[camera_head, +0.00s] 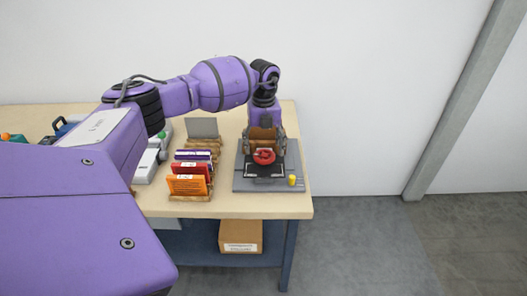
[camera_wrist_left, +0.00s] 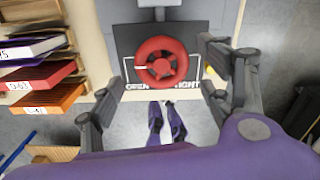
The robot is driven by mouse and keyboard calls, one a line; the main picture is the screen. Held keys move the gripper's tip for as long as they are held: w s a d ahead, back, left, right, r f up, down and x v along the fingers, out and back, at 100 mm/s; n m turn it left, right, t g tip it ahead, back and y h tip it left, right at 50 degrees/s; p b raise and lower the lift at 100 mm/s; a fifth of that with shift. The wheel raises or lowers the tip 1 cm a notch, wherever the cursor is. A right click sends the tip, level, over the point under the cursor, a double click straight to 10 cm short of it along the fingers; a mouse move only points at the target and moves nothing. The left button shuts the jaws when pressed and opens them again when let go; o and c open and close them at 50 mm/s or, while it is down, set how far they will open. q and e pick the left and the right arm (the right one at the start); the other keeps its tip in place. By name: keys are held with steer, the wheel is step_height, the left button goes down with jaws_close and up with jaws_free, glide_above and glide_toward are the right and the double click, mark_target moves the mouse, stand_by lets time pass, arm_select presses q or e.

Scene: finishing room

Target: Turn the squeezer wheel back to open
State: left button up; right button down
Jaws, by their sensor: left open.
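The red squeezer wheel (camera_head: 264,156) sits on a dark squeezer on a grey base plate (camera_head: 300,186) at the table's right end. In the left wrist view the wheel (camera_wrist_left: 166,44) is a thick ring with spokes, and a white mark on it points left. I see no finger touching the wheel. My right gripper is not in view.
Wooden racks with orange (camera_head: 187,185), red and purple-edged books or cards stand left of the base plate. A yellow cylinder (camera_head: 292,180) stands on its front right corner. A cardboard box (camera_head: 240,237) is on the lower shelf. The floor right of the table is clear.

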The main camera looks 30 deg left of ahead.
mark_target(264, 155)
arm_select(q)
step_height(264, 155, up, 10)
steer(key=shift+f, duration=0.25)
stand_by(0.5)
